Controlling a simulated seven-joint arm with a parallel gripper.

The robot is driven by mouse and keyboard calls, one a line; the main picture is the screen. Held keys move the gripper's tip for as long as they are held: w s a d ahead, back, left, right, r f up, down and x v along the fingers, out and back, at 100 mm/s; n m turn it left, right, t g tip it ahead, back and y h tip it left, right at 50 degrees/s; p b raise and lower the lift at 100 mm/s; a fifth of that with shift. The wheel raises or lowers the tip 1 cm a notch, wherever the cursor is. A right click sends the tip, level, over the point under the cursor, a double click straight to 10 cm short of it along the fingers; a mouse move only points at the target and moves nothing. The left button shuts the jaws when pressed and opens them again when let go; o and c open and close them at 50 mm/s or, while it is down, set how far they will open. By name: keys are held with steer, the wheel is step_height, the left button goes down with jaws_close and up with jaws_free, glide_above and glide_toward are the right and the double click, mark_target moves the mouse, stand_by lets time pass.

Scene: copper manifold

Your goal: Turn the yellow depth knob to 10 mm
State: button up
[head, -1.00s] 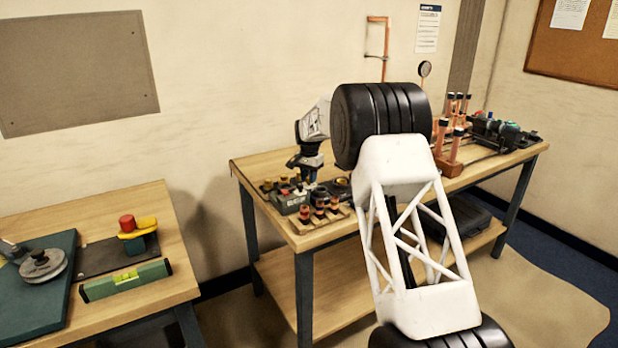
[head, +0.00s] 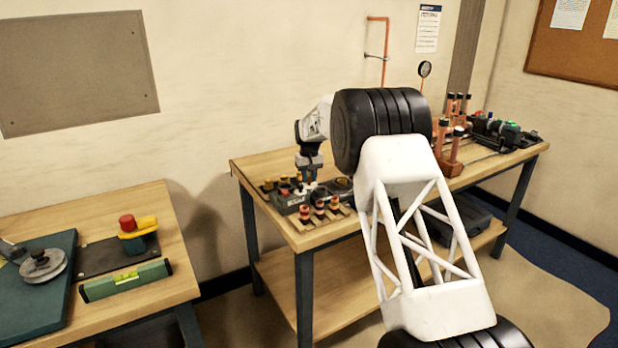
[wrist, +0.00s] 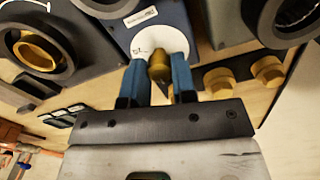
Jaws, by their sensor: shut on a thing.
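The yellow depth knob (wrist: 158,66) shows in the wrist view in front of a round white dial (wrist: 160,42) on a dark blue-grey housing (wrist: 115,28). My gripper (wrist: 160,75) has its two blue fingers shut on the knob, one on each side. The dial's marks are too small to read, so I cannot tell the setting. In the head view my gripper (head: 309,180) points down at the left end of the far workbench, and the knob is too small to make out there.
In the wrist view, brass fittings (wrist: 268,71) lie close on the right, and a dark ring with a brass insert (wrist: 38,50) is on the left. In the head view, several red-topped parts (head: 319,206) stand at the bench's front edge. Copper pipework (head: 452,150) stands farther right.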

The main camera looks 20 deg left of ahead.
mark_target(309, 177)
steer(key=shift+n, duration=0.3)
steer(key=o, duration=0.9)
steer(key=shift+o, duration=0.2)
steer(key=shift+r, duration=3.95)
